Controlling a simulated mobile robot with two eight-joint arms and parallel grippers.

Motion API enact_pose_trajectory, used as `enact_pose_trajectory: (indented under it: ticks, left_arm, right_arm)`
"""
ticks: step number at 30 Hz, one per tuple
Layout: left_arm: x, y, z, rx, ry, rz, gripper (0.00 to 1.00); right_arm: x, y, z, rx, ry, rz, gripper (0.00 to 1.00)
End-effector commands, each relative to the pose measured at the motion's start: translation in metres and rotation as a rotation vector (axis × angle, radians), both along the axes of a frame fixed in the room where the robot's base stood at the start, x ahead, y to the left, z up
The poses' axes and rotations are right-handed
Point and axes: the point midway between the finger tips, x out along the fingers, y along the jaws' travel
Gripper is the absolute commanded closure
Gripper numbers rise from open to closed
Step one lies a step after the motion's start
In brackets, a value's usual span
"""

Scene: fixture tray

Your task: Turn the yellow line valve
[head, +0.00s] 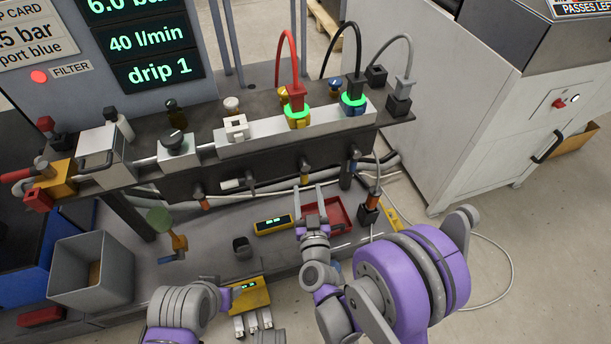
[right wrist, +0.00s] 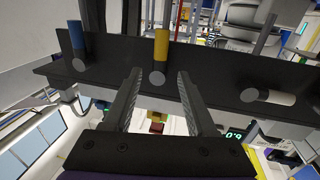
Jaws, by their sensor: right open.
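The yellow line valve is a short handle with a yellow end (head: 304,179) under the front of the manifold bench, below the yellow port with the red plug. It points straight down. In the right wrist view its yellow end (right wrist: 161,46) shows upright between and just beyond my fingertips. My right gripper (head: 309,190) is open and empty, just below and in front of the handle; its fingers also show in the right wrist view (right wrist: 159,75). I see no contact. My left arm (head: 185,305) is low at the front; its finger opening is unclear.
The blue handle (head: 353,168) hangs down to the right, the white handle (head: 231,183) lies sideways to the left, and an orange one (head: 203,203) is farther left. A red tray (head: 340,212) and a yellow meter (head: 273,225) lie on the lower shelf. A hanging cable is at right.

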Motion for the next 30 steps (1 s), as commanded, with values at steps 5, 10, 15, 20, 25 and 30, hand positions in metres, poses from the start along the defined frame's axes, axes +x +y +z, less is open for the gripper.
enact_pose_trajectory:
  ticks: [5,10,15,20,25,30]
  left_arm:
    - [0.000,0.000,-0.002,0.000,0.001,0.000,0.43]
    - [0.000,0.000,-0.003,0.000,0.001,0.000,0.43]
    - [0.000,0.000,-0.003,0.000,0.001,0.000,0.43]
    - [0.000,0.000,-0.003,0.000,0.001,0.000,0.43]
    - [0.000,0.000,-0.003,0.000,0.001,0.000,0.43]
    - [0.000,0.000,-0.003,0.000,0.001,0.000,0.43]
  right_arm:
    - [0.032,0.003,-0.001,0.000,0.000,-0.001,0.43]
    - [0.048,0.005,-0.001,0.000,0.000,-0.001,0.43]
    - [0.053,0.006,-0.001,0.000,0.001,0.000,0.43]
    - [0.053,0.006,-0.001,0.000,0.001,0.000,0.43]
    - [0.052,0.006,-0.001,0.000,0.001,0.000,0.68]
    - [0.052,0.006,-0.001,0.000,0.001,0.000,0.99]
